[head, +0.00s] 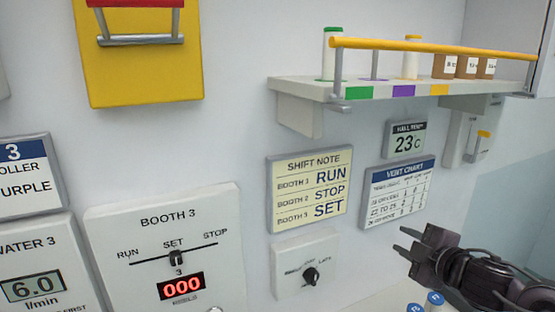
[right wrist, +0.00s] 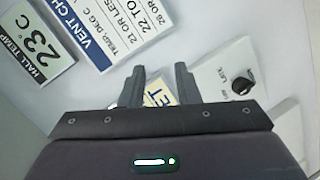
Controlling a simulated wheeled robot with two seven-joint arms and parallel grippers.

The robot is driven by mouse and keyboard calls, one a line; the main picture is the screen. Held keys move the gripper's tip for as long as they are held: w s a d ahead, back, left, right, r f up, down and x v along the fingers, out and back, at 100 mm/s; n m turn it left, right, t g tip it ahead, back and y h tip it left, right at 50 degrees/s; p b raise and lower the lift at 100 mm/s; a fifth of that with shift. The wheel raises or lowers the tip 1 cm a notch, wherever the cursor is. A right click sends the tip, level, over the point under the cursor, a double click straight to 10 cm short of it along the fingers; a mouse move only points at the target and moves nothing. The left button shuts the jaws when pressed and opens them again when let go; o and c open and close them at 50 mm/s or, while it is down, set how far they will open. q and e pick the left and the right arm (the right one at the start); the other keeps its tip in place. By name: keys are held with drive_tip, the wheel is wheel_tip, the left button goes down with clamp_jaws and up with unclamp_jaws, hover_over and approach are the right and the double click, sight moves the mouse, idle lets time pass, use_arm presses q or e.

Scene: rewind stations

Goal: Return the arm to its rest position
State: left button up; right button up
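My right gripper (head: 412,252) is at the lower right of the head view, in front of the wall below the vent chart. In the right wrist view its two fingers (right wrist: 157,88) stand apart with nothing between them, so it is open and empty. The fingers point towards the wall, with part of the yellow shift note (right wrist: 160,92) showing behind them. My left gripper is not in the head view.
The Booth 3 panel (head: 110,235) has its lever at SET and a red 000 display. A small knob panel (head: 290,280) is left of the right gripper. A shelf (head: 300,88) with a yellow rail (head: 430,46) juts out above. Blue-capped bottles (head: 435,298) stand below the gripper.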

drive_tip(key=s+a+f+m+g+h, duration=0.25)
drive_tip(key=s+f+m, duration=0.2)
drive_tip(key=f, duration=0.25)
drive_tip(key=s+a+f+m+g+h, duration=0.1)
drive_tip(key=s+a+f+m, duration=0.2)
drive_tip(key=s+f, duration=0.4)
drive_tip(key=s+a+f+m+g, duration=0.3)
drive_tip(key=s+f+g, duration=0.15)
drive_tip(key=s, duration=0.45)
drive_tip(key=s+a+f+m+g, duration=0.25)
drive_tip(key=s+f, duration=0.25)
drive_tip(key=s, duration=0.3)
wheel_tip(320, 180, down, 33)
drive_tip(key=s+g+b, duration=0.2)
drive_tip(key=b, duration=0.1)
drive_tip(key=s+d+f, duration=0.2)
drive_tip(key=s+f, duration=0.7)
drive_tip(key=s+d+f+b, duration=0.1)
drive_tip(key=s+d+f, duration=0.1)
drive_tip(key=s+f, duration=0.8)
drive_tip(key=shift+f+g, duration=0.15)
drive_tip(key=shift+g, duration=0.3)
drive_tip(key=shift+y, duration=0.25)
